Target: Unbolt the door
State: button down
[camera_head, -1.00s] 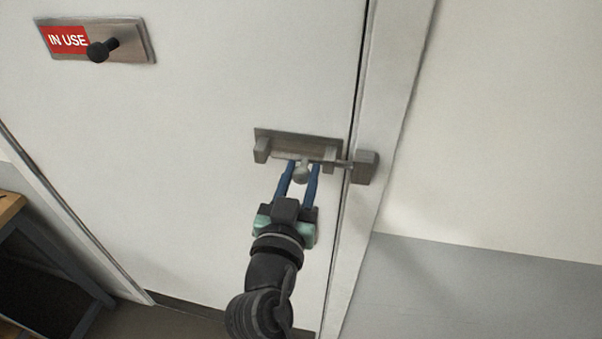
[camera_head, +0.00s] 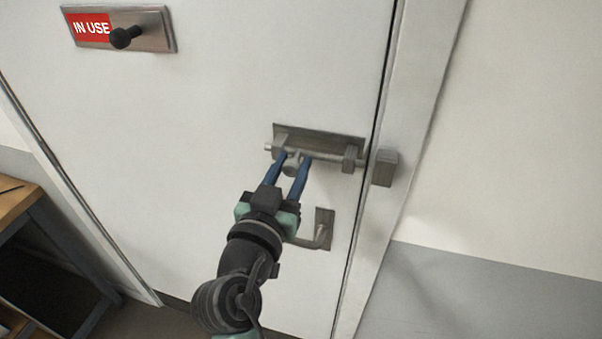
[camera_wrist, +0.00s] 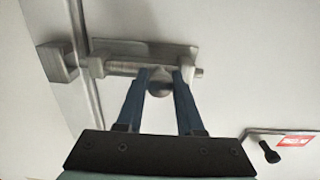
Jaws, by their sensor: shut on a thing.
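The white door (camera_head: 200,110) carries a metal slide bolt (camera_head: 325,155) on a backplate near its right edge. My gripper (camera_head: 292,160) is shut on the bolt's round knob (camera_head: 291,168), one blue finger on each side. The bar sticks out left past the left guide.
A lever handle (camera_head: 322,233) is below the bolt, partly hidden by my arm. An "IN USE" sign plate (camera_head: 152,32) with a black knob is at upper left. A wooden table (camera_head: 15,205) stands at the left. The door frame (camera_head: 418,110) and wall are at right.

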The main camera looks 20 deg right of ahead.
jog(key=shift+a, duration=0.2)
jog(key=c, duration=0.6)
grip_release()
jog(key=shift+w+a, duration=0.1)
jog(key=shift+w, duration=0.05)
jog(key=shift+o, duration=0.2)
jog(key=shift+s+a+f, duration=0.1)
jog(key=shift+s+a, duration=0.05)
jog(key=shift+s, duration=0.3)
jog(key=b+v, duration=0.4)
jog(key=v, duration=0.8)
